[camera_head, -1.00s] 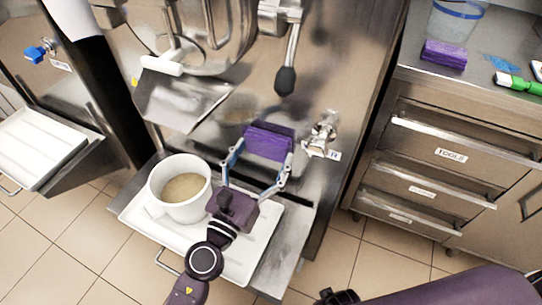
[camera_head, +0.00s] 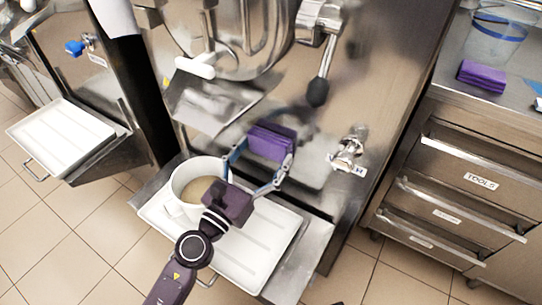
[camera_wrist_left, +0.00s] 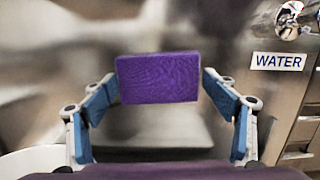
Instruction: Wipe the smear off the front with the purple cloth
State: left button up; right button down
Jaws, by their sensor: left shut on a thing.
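My left gripper (camera_head: 266,158) is shut on the purple cloth (camera_head: 271,142), held against or very close to the freezer's steel front (camera_head: 315,130). Whether it touches cannot be told. In the left wrist view the cloth (camera_wrist_left: 158,78) is a flat purple block between the blue finger pads of the gripper (camera_wrist_left: 160,92). I cannot make out the smear clearly now; the cloth and gripper cover part of the front. My right gripper is not in view.
A white pot (camera_head: 180,187) with pale contents stands on a white tray (camera_head: 262,243) under the spout. A water tap (camera_head: 348,150) sticks out to the right of the cloth. A black-knobbed lever (camera_head: 318,90) hangs above. Another purple cloth (camera_head: 482,76) lies on the counter.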

pick_arm(q)
jog(key=shift+w+a+f, duration=0.1)
jog(key=shift+w+a, duration=0.3)
jog(key=shift+a, duration=0.25)
jog(key=shift+s+a, duration=0.4)
jog(key=shift+s, duration=0.1)
jog(key=shift+r+b+v, duration=0.2)
jog(key=shift+b+v, duration=0.15)
jog(key=shift+v, duration=0.85)
jog(key=shift+r+b+v, duration=0.15)
jog(key=shift+b+v, duration=0.2)
jog(key=shift+v, duration=0.8)
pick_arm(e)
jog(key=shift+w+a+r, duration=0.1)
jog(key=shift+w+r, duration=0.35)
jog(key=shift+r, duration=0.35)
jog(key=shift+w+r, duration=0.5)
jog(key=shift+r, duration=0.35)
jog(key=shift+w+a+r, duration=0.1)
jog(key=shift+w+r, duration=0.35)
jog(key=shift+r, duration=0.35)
